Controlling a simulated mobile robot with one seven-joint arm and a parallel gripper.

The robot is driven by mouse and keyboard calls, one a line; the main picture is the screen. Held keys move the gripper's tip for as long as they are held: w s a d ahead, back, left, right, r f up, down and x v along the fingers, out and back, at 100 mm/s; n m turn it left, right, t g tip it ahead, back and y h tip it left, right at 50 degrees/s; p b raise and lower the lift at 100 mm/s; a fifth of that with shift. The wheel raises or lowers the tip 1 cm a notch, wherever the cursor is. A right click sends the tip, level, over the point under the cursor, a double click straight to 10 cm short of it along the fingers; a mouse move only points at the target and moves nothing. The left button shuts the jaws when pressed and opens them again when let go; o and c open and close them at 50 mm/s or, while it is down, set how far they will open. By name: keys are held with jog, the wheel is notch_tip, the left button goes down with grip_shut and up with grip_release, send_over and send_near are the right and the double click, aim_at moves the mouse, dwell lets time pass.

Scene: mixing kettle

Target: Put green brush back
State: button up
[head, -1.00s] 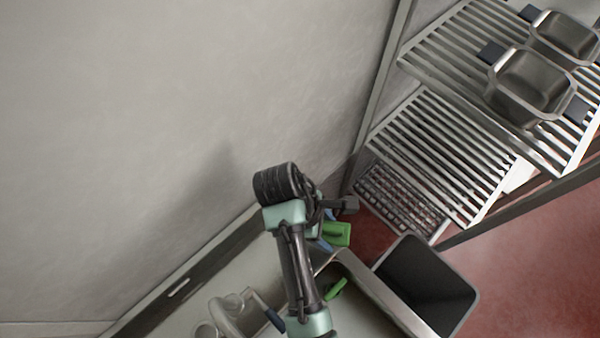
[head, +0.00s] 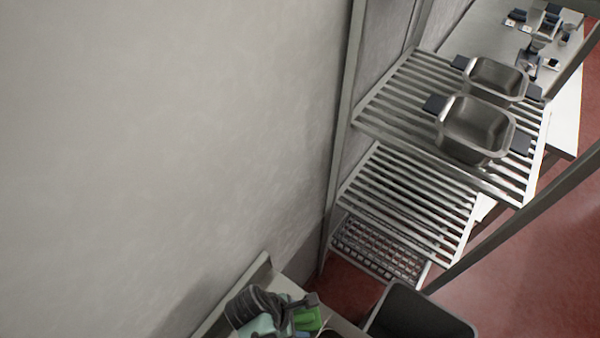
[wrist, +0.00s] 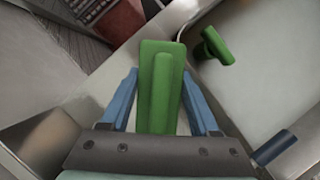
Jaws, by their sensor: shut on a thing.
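A green brush (wrist: 160,65) with a flat block and a raised ridge sits between the blue fingers of my gripper (wrist: 160,88) in the wrist view. The gripper is shut on it. In the head view, the green brush (head: 308,319) shows in part beside my dark wrist at the bottom edge. A second green piece (wrist: 216,46), with a short stem, lies to the upper right of the held brush in the wrist view, over the pale sink basin (wrist: 265,65). The head view does not show this second piece now.
A dark open bin (head: 410,315) stands to the right of my gripper. A rack with slatted shelves (head: 415,190) rises beyond, with two metal pans (head: 475,130) on its upper shelf. A bare wall (head: 150,130) fills the left. A dark blue handle-like end (wrist: 275,148) shows at lower right.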

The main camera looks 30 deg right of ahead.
jog(key=shift+f, duration=0.2)
jog(key=shift+f, duration=0.15)
jog(key=o, duration=1.3)
jog(key=v, duration=1.2)
